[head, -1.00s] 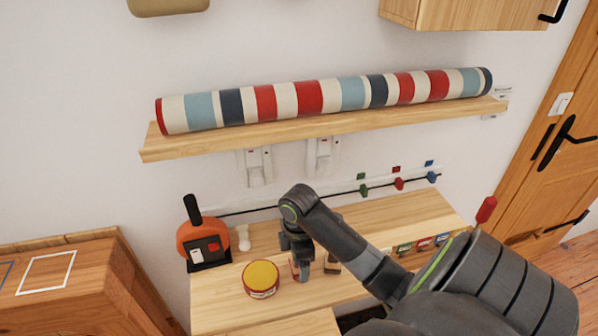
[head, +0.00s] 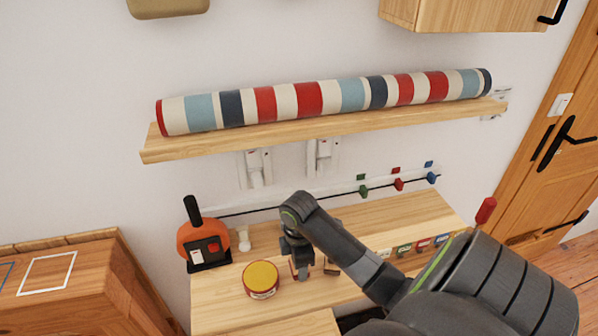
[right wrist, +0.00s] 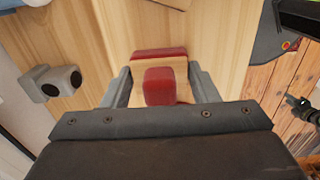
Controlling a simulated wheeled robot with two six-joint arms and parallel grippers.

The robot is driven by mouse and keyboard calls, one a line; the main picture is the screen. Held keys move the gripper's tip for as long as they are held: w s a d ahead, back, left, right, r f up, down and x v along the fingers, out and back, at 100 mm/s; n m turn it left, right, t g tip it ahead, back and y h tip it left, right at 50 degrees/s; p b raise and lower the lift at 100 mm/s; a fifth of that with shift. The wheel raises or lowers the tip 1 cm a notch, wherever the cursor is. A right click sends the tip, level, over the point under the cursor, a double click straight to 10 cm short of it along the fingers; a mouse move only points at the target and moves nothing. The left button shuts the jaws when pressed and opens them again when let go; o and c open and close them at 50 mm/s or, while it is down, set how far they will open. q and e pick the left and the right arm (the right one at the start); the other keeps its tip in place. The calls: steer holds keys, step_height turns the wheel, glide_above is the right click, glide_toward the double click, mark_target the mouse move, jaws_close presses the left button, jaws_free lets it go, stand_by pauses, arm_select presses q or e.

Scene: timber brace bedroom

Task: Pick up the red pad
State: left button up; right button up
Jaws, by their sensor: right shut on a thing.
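The red pad (right wrist: 160,87) shows in the right wrist view as a red block on a light wooden piece, with a red strip along its far edge. My right gripper (right wrist: 161,88) has one finger on each side of the wooden piece and is shut on it. In the head view my right gripper (head: 302,268) points down at the wooden bench, just right of a yellow-topped red tin. There the pad (head: 293,268) is mostly hidden behind the fingers, with only a little red showing. My left gripper is in neither view.
The yellow-topped tin (head: 261,279) stands close left of the gripper. An orange device with a black handle (head: 203,243) is farther left. A small wooden block (head: 332,267) is close on the right. A shelf (head: 330,128) bearing a striped roll (head: 300,100) hangs above.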

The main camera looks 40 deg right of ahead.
steer(key=shift+r, duration=0.15)
steer(key=shift+w+r, duration=0.1)
steer(key=shift+r, duration=0.15)
step_height(320, 180, up, 4)
steer(key=shift+r+p, duration=0.2)
steer(key=shift+p, duration=0.55)
step_height(320, 180, up, 5)
steer(key=p, duration=0.4)
steer(key=shift+p, duration=0.35)
steer(key=shift+f, duration=0.1)
